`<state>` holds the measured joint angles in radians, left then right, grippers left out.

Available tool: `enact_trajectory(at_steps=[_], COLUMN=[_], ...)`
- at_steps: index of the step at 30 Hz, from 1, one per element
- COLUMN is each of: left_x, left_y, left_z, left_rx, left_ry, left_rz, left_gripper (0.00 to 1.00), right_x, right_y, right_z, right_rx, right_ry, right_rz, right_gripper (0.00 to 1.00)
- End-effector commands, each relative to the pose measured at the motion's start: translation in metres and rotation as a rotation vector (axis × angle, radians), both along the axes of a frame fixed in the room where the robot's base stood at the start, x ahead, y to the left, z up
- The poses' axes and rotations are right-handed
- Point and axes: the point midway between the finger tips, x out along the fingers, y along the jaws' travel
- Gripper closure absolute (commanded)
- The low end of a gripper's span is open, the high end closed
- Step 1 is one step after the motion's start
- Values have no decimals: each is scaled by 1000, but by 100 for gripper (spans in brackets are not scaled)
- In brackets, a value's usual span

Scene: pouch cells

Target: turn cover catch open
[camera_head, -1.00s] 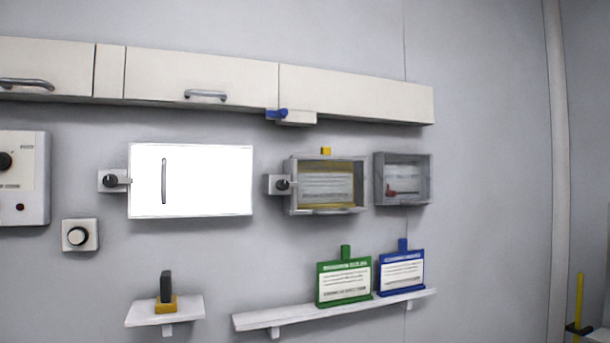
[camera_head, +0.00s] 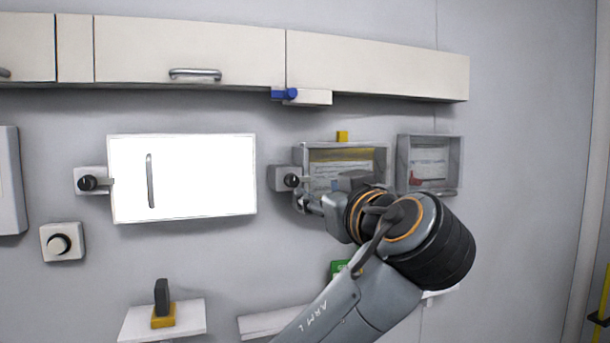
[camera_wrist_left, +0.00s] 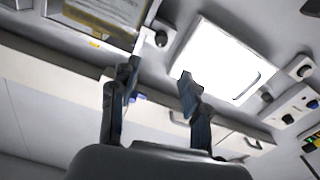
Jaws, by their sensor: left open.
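The catch with a black knob (camera_head: 291,181) sits on a grey block at the left edge of the clear-fronted box (camera_head: 383,153). Its short lever points right, toward the box edge. My left gripper (camera_head: 304,203) is just below and right of this knob, and the arm hides much of the box. In the left wrist view, my left gripper (camera_wrist_left: 157,78) has its two fingers apart with nothing between them. The knob (camera_wrist_left: 161,38) shows beyond the fingertips, between the box (camera_wrist_left: 110,22) and the white panel (camera_wrist_left: 215,60). My right gripper is not in view.
A bright white panel (camera_head: 200,180) with its own black-knobbed catch (camera_head: 88,183) is to the left. A smaller grey box (camera_head: 440,142) is to the right. Cabinets (camera_head: 375,65) run above, with a blue-handled catch (camera_head: 291,94) underneath. A shelf (camera_head: 270,323) is below.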

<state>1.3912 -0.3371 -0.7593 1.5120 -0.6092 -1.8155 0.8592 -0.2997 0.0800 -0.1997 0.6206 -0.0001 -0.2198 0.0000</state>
Motion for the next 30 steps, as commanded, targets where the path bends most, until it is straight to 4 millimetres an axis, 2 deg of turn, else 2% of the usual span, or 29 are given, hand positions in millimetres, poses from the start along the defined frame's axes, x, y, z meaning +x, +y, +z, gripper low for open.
enact_trajectory(at_steps=[18, 24, 30], left_x=[110, 126, 128], left_y=[36, 41, 42], left_z=[3, 0, -2], left_rx=[5, 3, 3], left_ry=[6, 4, 4], left_rz=[1, 1, -1], left_gripper=[53, 53, 53], right_x=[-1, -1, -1], right_y=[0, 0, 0], right_z=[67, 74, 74], right_rx=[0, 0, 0], right_ry=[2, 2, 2], right_rz=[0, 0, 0], right_gripper=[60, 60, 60])
